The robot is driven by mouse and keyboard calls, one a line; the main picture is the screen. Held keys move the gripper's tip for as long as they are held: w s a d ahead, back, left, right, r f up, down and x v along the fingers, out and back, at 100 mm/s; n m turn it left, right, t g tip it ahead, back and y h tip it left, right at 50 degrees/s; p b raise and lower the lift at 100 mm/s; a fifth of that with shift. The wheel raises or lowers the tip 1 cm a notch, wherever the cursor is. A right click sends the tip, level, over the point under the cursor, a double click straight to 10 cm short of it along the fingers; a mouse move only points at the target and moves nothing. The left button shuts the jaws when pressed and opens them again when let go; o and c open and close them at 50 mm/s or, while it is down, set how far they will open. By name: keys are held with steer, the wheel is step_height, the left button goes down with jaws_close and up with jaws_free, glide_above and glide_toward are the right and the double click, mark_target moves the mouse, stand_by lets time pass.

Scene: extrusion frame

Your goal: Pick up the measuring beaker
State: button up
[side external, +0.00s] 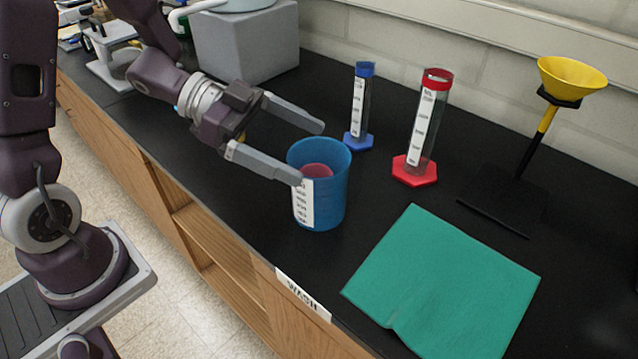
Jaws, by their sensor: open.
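The measuring beaker (331,203) is a blue cup with a white scale label. It stands upright on the black bench, left of the green mat, and something pink shows inside it. My gripper (311,153) is open, with its two grey fingers spread and pointing right toward the beaker. The near fingertip overlaps the beaker's left rim in the picture, and the far fingertip is behind the rim. I cannot tell whether either finger touches it.
A blue-based cylinder (359,105) and a red-based cylinder (425,125) stand behind the beaker. A yellow funnel (571,76) sits on a black stand at the right. A green mat (445,285) lies front right. A grey box (248,45) stands at the back left.

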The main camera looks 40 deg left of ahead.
mark_target(319, 186)
steer(key=shift+d+f, duration=0.1)
steer(key=shift+f, duration=0.4)
steer(key=x, duration=0.7)
steer(key=shift+f, duration=0.3)
steer(key=shift+a+r, duration=0.1)
steer(key=shift+a, duration=0.1)
steer(key=c, duration=1.6)
